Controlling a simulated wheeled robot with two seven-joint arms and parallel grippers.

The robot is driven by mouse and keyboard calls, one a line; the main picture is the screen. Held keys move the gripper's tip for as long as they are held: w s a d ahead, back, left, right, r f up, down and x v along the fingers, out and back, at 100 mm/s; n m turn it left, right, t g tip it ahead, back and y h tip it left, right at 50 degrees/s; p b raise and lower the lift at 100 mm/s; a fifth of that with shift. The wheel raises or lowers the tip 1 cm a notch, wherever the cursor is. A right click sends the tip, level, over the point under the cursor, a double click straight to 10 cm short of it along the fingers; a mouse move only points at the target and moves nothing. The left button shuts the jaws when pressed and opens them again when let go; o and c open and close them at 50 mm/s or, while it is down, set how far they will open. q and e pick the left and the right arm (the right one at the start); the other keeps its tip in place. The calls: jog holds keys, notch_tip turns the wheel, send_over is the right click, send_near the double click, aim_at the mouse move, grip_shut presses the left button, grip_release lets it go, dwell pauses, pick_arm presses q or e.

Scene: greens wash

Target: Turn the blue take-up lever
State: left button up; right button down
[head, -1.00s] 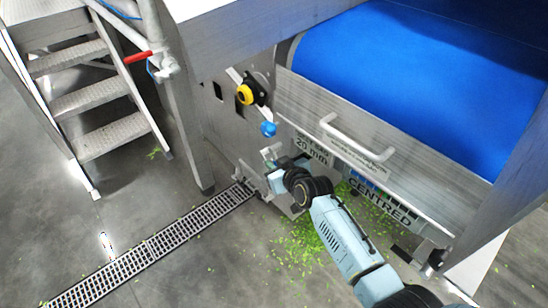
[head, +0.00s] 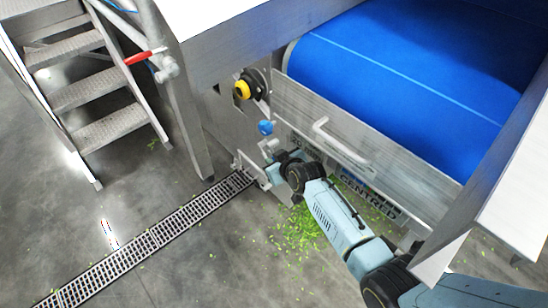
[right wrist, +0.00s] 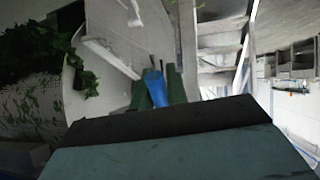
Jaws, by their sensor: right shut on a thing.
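In the right wrist view the blue take-up lever (right wrist: 156,90) stands between the two dark green fingers of my right gripper (right wrist: 158,86), which is shut on it. In the head view my right gripper (head: 270,152) is low at the machine's side, just below a round blue piece (head: 265,127) on the side panel. The fingertips are small there, and I cannot tell from that view how they meet the lever. My left gripper is not in view.
A yellow and black knob (head: 243,90) sits above the blue piece. A grab handle (head: 340,143) sticks out of the side panel, near my right arm. The blue belt (head: 400,85) lies above. Metal steps (head: 95,92) and a floor drain (head: 150,240) are at left. Green scraps (head: 300,228) litter the floor.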

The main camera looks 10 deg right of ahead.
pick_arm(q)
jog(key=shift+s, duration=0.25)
pick_arm(e)
jog(key=shift+s+f, duration=0.15)
jog(key=shift+f, duration=0.1)
jog(key=c, duration=1.4)
grip_release()
jog(key=shift+r, duration=0.15)
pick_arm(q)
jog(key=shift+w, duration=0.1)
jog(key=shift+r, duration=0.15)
pick_arm(e)
jog(key=shift+r, duration=0.1)
